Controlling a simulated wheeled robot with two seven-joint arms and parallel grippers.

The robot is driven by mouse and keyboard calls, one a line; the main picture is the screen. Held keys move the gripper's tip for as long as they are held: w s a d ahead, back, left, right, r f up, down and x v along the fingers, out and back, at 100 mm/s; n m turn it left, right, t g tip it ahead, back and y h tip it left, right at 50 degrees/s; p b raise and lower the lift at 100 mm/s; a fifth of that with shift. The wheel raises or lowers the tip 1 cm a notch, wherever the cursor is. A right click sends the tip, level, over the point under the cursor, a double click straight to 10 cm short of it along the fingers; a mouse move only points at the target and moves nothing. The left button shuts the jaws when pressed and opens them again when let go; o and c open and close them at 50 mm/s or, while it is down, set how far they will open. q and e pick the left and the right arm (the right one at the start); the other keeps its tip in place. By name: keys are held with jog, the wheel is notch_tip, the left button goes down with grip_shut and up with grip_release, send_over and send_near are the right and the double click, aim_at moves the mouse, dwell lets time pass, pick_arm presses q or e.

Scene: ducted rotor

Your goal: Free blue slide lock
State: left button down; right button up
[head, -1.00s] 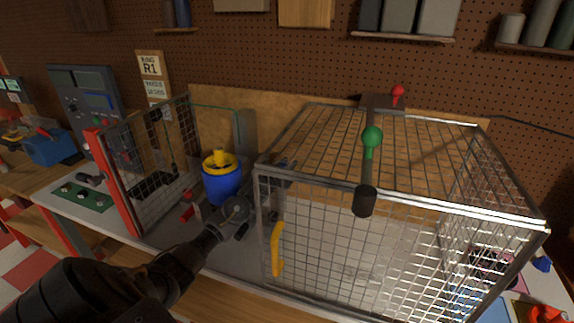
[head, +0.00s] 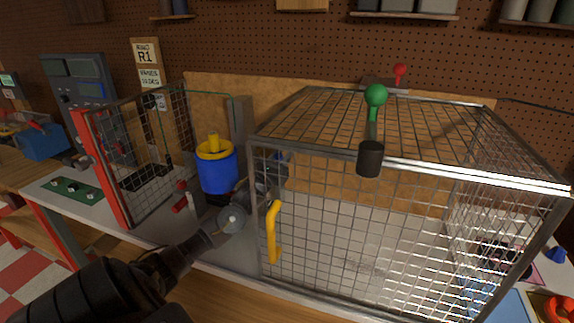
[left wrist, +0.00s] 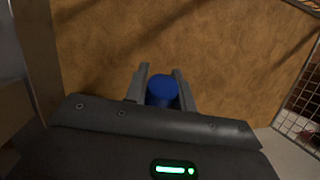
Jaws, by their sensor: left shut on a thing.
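The blue slide lock's round blue knob (left wrist: 162,91) sits between the two grey fingers of my left gripper (left wrist: 161,88) in the left wrist view. The fingers are shut on it. In the head view my left arm comes in from the lower left, and its gripper (head: 272,176) is by the left front corner of the wire cage (head: 345,225), partly hidden by mesh. The rest of the lock is hidden by the gripper. My right gripper is not in view.
A yellow handle (head: 272,232) is on the cage front, right of my left wrist. A blue drum with a yellow top (head: 217,172) stands behind the wrist. A red-framed mesh panel (head: 106,165) stands left. A green-knobbed lever (head: 375,97) rises over the cage top.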

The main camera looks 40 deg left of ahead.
pick_arm(q)
jog(key=shift+s+f+t, duration=0.1)
jog(key=shift+f+t, duration=0.15)
jog(key=shift+t, duration=0.05)
jog(key=shift+r, duration=0.15)
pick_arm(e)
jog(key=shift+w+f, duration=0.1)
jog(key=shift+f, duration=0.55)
pick_arm(q)
jog(key=c, duration=1.2)
grip_release()
jog(key=shift+o, duration=0.2)
jog(key=shift+s, duration=0.1)
jog(key=shift+s+d+b, duration=0.1)
jog(key=shift+s+b, duration=0.15)
jog(key=shift+b, duration=0.1)
jog(key=b+v, duration=0.3)
jog(key=v, duration=0.7)
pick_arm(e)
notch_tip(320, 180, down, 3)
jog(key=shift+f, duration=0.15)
